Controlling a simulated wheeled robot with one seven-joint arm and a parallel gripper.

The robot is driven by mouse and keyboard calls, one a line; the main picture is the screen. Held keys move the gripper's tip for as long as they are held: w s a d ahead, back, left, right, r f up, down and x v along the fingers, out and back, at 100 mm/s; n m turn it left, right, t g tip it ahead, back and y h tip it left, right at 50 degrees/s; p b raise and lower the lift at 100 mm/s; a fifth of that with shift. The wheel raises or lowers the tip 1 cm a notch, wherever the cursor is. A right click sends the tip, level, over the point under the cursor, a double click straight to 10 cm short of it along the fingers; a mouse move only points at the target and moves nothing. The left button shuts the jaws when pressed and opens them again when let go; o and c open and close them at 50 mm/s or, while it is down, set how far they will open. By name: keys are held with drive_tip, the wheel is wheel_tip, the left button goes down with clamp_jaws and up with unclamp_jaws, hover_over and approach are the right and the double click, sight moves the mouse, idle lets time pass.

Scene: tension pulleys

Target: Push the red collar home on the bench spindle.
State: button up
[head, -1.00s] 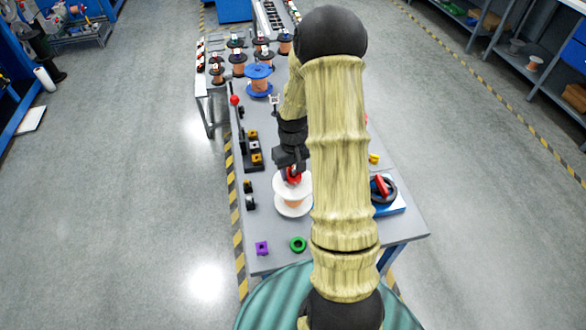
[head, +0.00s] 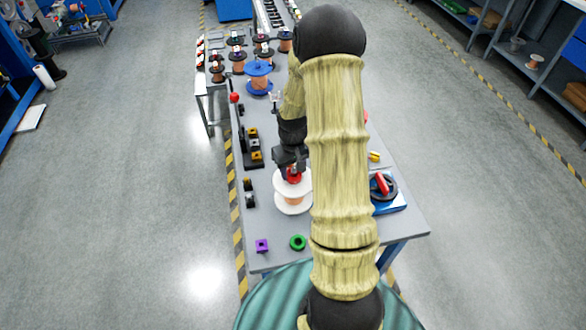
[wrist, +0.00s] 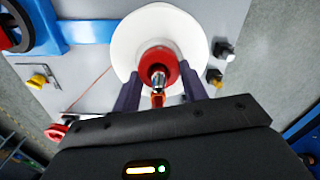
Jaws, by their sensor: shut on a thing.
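The red collar (wrist: 158,66) sits around the metal spindle (wrist: 158,78), whose tip shows through the collar's bore in the wrist view. Behind it is the white-flanged spool (wrist: 190,35), standing on the bench. My gripper (wrist: 166,88) is shut on the red collar, one dark finger on each side of it. In the head view my gripper (head: 292,165) is above the spool (head: 293,205), and the red collar (head: 294,174) shows just below the fingers. I cannot tell how far down the spindle the collar sits.
A blue device with a black wheel and red handle (head: 384,186) stands at right. Small black and yellow parts line the left edge. A blue spool (head: 258,77) stands farther back.

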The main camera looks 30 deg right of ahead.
drive_tip(key=shift+r+p, duration=0.25)
drive_tip(key=shift+p, duration=0.15)
idle(0.4)
drive_tip(key=shift+f, duration=0.3)
idle(0.3)
drive_tip(key=shift+s+f+b, duration=0.25)
drive_tip(key=shift+b, duration=0.05)
idle(0.5)
drive_tip(key=o, duration=1.1)
drive_tip(key=shift+c, duration=0.2)
drive_tip(key=shift+s, duration=0.1)
drive_tip(key=shift+w+r, duration=0.2)
drive_tip(key=shift+r, duration=0.35)
wheel_tip(320, 180, up, 17)
drive_tip(key=b, duration=0.1)
drive_tip(key=shift+f, duration=0.15)
